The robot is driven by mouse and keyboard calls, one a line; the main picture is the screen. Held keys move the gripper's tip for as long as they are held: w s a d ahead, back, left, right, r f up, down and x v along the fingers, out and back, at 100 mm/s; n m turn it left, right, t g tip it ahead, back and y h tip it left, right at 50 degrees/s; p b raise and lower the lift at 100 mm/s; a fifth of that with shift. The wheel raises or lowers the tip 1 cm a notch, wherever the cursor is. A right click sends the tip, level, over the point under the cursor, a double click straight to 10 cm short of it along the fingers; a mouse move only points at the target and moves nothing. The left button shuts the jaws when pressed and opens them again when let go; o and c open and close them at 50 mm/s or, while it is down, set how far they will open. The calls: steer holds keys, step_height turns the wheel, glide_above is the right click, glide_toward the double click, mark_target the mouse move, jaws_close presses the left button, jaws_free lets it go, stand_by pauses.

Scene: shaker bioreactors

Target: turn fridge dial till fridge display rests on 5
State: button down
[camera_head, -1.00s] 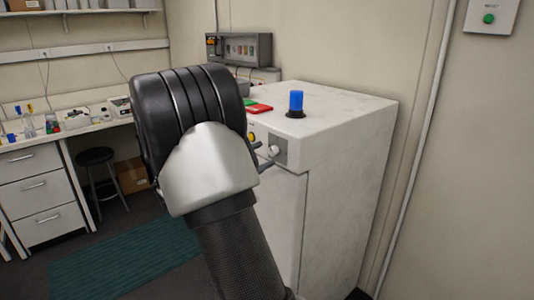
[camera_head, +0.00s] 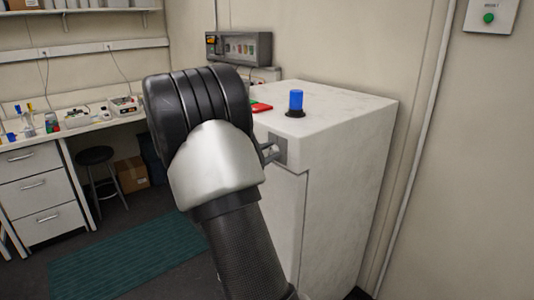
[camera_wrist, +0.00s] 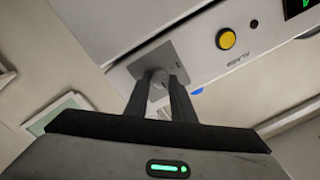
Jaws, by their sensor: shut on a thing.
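The fridge (camera_head: 345,190) is a white cabinet with its dial plate at the top of the front. In the wrist view the dial (camera_wrist: 159,78) is a small pale knob on a square grey plate (camera_wrist: 160,60). My gripper (camera_wrist: 162,82) is shut on the dial, one dark finger on each side. In the head view my gripper (camera_head: 274,153) reaches the plate, and my arm hides most of the fridge front. The fridge display (camera_wrist: 298,6) shows only as a dark corner with a green mark at the wrist view's top right edge; its number cannot be read.
A yellow button (camera_wrist: 226,39) sits beside the dial plate. A blue-topped item (camera_head: 296,102) and a red item (camera_head: 261,107) are on the fridge top. A grey panel box (camera_head: 238,48) is on the wall behind. A bench (camera_head: 90,126) and black stool (camera_head: 95,156) stand left.

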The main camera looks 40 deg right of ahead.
steer(key=shift+r+n+p, duration=0.15)
steer(key=shift+n+p, duration=0.15)
steer(key=shift+p, duration=0.1)
steer(key=n+p, duration=0.2)
steer(key=p, duration=0.1)
steer(key=shift+r+n, duration=0.15)
steer(key=shift+n, duration=0.15)
steer(key=n+p, duration=0.3)
steer(key=p, duration=0.1)
steer(key=shift+w+n, duration=0.1)
steer(key=shift+n, duration=0.2)
steer(key=shift+f+n+p, duration=0.2)
steer(key=shift+n+p, duration=0.6)
steer(key=shift+p, duration=0.2)
steer(key=c, duration=1.5)
jaws_free()
steer(key=shift+a, duration=0.15)
